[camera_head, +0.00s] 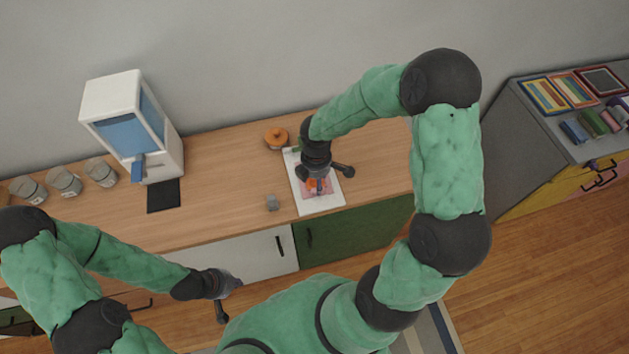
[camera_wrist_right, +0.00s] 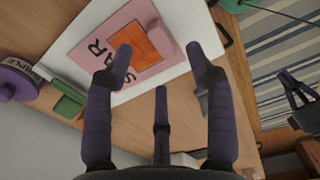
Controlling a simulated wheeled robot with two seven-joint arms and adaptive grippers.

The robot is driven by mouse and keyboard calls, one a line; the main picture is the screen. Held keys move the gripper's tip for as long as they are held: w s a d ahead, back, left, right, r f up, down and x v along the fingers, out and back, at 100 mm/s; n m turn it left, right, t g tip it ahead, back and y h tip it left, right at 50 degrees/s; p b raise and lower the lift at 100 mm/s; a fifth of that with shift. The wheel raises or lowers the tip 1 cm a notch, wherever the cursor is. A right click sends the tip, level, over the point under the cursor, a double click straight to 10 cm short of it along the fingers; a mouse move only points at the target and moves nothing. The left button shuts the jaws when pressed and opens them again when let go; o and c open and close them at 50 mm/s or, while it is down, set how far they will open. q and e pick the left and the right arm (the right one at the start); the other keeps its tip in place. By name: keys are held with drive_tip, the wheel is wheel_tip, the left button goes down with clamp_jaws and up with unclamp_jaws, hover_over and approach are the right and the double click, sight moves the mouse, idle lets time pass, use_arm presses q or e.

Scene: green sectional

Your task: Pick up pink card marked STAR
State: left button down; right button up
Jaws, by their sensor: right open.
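The pink card (camera_wrist_right: 108,48) lies on a white sheet on the counter. In the right wrist view it shows an orange patch and the partly visible letters of STAR. A pink raised piece (camera_wrist_right: 165,38) is at its edge. In the head view the card (camera_head: 325,191) is partly hidden by my right gripper (camera_head: 320,181), which is above it. In the right wrist view my right gripper (camera_wrist_right: 160,58) is open, its fingers spread over the card and the sheet, with nothing between them. My left gripper (camera_head: 229,297) is in front of the counter, fingers apart and empty.
The white sheet (camera_head: 304,203) lies on the wooden counter (camera_head: 222,165). A green block (camera_wrist_right: 70,101), a small grey block (camera_head: 272,203) and an orange round object (camera_head: 277,138) are nearby. A white dispenser (camera_head: 112,100) and jars (camera_head: 65,181) stand left.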

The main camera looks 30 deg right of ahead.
drive_tip(key=f, duration=0.1)
drive_tip(key=f+b, duration=0.1)
drive_tip(key=f, duration=0.3)
drive_tip(key=shift+d+b, duration=0.25)
drive_tip(key=shift+b, duration=0.1)
drive_tip(key=shift+s+r, duration=0.1)
drive_tip(key=c, duration=0.9)
drive_tip(key=shift+c, duration=0.2)
